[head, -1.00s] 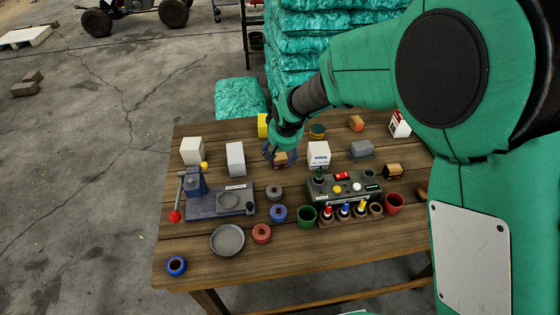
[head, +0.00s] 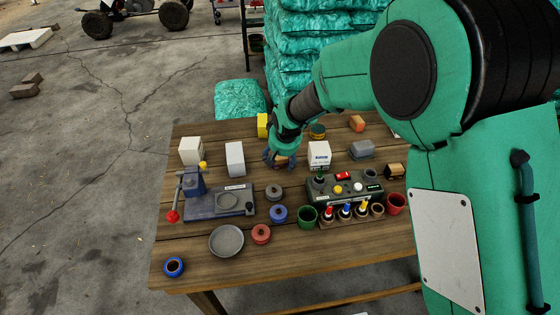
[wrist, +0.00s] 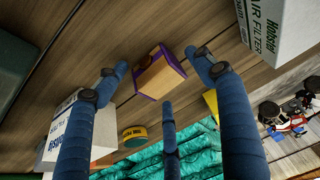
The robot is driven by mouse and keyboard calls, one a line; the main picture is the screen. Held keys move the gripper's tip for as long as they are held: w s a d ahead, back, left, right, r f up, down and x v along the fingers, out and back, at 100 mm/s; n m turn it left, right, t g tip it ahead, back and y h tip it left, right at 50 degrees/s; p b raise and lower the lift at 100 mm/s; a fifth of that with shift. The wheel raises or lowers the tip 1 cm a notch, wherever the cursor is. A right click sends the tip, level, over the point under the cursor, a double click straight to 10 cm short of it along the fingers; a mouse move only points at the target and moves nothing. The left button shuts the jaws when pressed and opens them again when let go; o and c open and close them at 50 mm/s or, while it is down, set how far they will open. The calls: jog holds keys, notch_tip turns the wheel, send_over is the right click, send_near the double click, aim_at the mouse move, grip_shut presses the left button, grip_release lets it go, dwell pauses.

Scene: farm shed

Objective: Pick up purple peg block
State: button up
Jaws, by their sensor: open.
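The purple peg block (wrist: 158,73) shows in the wrist view as a small wooden block with purple edges, lying on the wooden table. It is just beyond and between the spread blue fingers of my gripper (wrist: 160,75), which is open and empty. In the head view my gripper (head: 279,160) hangs low over the back middle of the table. It hides most of the block there.
A yellow block (head: 262,125) is behind. A control box (head: 345,187), a press fixture (head: 222,201) and several cups and rings fill the front.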

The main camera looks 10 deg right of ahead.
aim_at(281, 159)
jog(key=c, duration=1.3)
jog(key=shift+r, duration=0.15)
jog(key=shift+r+p, duration=0.3)
jog(key=shift+r, duration=0.2)
jog(key=p+v, duration=0.1)
jog(key=v, duration=0.1)
jog(key=shift+r, duration=0.35)
jog(key=s+p, duration=0.1)
jog(key=s, duration=0.4)
jog(key=s+d, duration=0.1)
jog(key=s, duration=0.4)
jog(key=s+d+r+p, duration=0.1)
jog(key=s, duration=0.4)
jog(key=shift+r+p, duration=0.15)
jog(key=shift+p, duration=0.15)
